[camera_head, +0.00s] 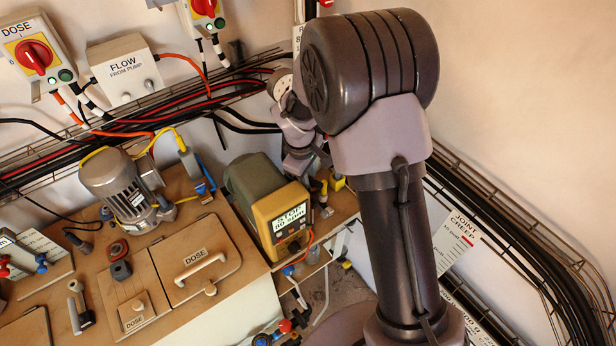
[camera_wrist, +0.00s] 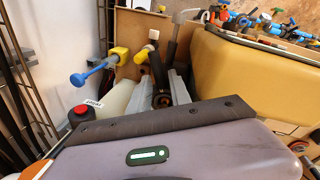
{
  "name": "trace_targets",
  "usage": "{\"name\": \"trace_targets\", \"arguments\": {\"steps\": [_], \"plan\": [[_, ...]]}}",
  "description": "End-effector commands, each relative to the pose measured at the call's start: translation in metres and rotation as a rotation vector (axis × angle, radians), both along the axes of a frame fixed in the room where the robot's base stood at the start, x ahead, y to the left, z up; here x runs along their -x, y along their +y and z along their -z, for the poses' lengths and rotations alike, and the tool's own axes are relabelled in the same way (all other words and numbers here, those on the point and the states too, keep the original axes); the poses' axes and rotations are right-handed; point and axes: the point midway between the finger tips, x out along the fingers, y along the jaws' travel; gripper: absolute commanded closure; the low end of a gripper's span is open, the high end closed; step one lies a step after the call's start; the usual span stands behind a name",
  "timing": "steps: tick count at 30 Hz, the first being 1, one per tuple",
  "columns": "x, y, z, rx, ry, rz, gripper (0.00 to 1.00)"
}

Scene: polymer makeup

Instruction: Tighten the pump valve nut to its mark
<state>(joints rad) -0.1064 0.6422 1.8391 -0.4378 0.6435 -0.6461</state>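My gripper (camera_wrist: 163,84) reaches down beyond its dark mounting bar in the wrist view, with two pale grey fingers apart. A dark round fitting with a brass-coloured ring (camera_wrist: 162,100) shows between the fingers. It may be the valve nut, but I cannot tell for certain, nor whether the fingers touch it. A black hose or pipe (camera_wrist: 155,68) rises just behind it. No tightening mark can be made out. In the head view my arm hides the fingers, behind the right side of the yellow-fronted pump (camera_head: 275,215).
The pump's yellow housing (camera_wrist: 245,75) is close on the right. A motor (camera_head: 118,185) and a hatch lid (camera_head: 195,260) occupy the bench. Cable trays line the walls.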

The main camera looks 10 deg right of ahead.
Motion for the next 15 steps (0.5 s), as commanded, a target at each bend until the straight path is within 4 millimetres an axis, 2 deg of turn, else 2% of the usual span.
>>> {"name": "trace_targets", "arguments": {"steps": [9, 13, 15], "plan": [[-0.0006, -0.0007, 0.0036, 0.0, 0.0, 0.0, 0.76], [-0.0006, -0.0007, 0.0035, 0.0, 0.0, 0.0, 0.99], [-0.0006, -0.0007, 0.0035, 0.0, 0.0, 0.0, 1.0]]}}
